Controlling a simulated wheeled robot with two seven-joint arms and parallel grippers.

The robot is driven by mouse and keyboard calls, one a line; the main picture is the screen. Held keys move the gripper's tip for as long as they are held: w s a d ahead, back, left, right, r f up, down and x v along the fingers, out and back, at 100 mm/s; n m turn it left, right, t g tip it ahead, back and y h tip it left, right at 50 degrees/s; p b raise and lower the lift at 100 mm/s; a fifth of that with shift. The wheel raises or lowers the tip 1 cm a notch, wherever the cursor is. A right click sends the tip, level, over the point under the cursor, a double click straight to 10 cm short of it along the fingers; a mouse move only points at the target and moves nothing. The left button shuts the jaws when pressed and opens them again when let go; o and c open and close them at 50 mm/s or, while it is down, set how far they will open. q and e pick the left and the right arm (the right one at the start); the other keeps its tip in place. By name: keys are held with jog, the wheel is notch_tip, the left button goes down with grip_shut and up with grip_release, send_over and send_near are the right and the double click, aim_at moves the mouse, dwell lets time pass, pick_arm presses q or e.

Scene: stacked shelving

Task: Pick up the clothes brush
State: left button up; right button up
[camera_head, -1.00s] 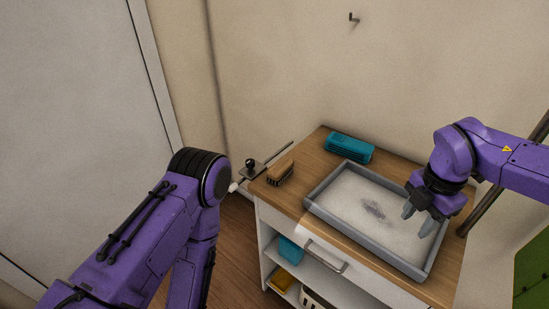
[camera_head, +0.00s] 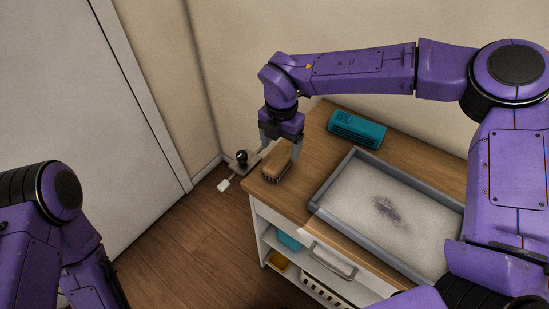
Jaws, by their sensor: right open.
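The clothes brush (camera_head: 276,165), with a tan wooden back and dark bristles, lies at the left end of the wooden cabinet top. My right gripper (camera_head: 281,146) is over the far end of the brush, pointing down. Its grey fingers are open, one on each side of that end as seen here. I cannot tell whether they touch the brush. My left arm shows at the lower left, but its gripper is out of view.
A grey-rimmed tray (camera_head: 332,178) with a pale, stained surface fills the middle of the cabinet top (camera_head: 313,140). A teal case (camera_head: 357,129) lies behind it. Open floor lies left.

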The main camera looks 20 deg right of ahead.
aim_at(278, 157)
jog(key=shift+a+f, duration=0.15)
jog(key=shift+f, duration=0.3)
jog(key=f+p, duration=0.2)
jog(key=f, duration=0.3)
jog(key=shift+a, duration=0.2)
jog(key=shift+d+f, duration=0.1)
jog(key=shift+f, duration=0.1)
jog(key=c, duration=1.1)
